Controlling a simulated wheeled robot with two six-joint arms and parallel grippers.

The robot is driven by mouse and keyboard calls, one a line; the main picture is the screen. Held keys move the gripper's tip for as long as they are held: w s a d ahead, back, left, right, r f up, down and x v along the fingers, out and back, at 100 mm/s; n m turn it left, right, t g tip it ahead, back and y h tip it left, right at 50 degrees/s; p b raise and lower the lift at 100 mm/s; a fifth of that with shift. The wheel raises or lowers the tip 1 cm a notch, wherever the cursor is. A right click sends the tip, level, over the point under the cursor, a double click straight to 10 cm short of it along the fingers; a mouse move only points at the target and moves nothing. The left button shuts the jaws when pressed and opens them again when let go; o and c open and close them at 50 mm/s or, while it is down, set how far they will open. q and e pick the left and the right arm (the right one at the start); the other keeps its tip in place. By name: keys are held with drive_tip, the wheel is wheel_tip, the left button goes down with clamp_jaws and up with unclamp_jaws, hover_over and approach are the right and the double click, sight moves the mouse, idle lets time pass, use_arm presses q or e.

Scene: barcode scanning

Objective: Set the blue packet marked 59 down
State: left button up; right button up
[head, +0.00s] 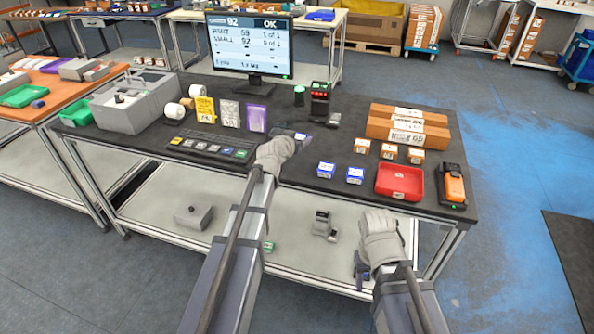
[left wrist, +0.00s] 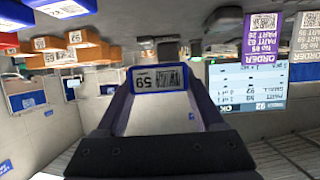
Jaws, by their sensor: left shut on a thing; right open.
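My left gripper (head: 291,138) is over the dark table, right of the purple card. The left wrist view shows it shut on the blue packet marked 59 (left wrist: 157,79), whose white label faces that camera. In the head view the packet is largely hidden by the gripper. I cannot tell whether it touches the tabletop (head: 290,178). My right gripper (head: 364,268) is open in front of the table's front edge, with no packet visible in it.
Two blue-and-white packets (head: 340,172) and several small orange boxes (head: 389,152) lie right of the left gripper. A red tray (head: 400,182) is farther right. A black scanner (head: 320,100) stands behind, near the monitor (head: 250,45).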

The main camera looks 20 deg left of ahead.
sight(298, 167)
use_arm(q)
drive_tip(key=shift+f, duration=0.15)
wheel_tip(298, 167, down, 9)
drive_tip(key=b, duration=0.9)
drive_tip(key=shift+f+b, duration=0.15)
drive_tip(key=shift+b, duration=0.2)
drive_tip(key=shift+f, duration=0.25)
drive_tip(key=o, duration=1.5)
drive_tip(key=shift+o, duration=0.2)
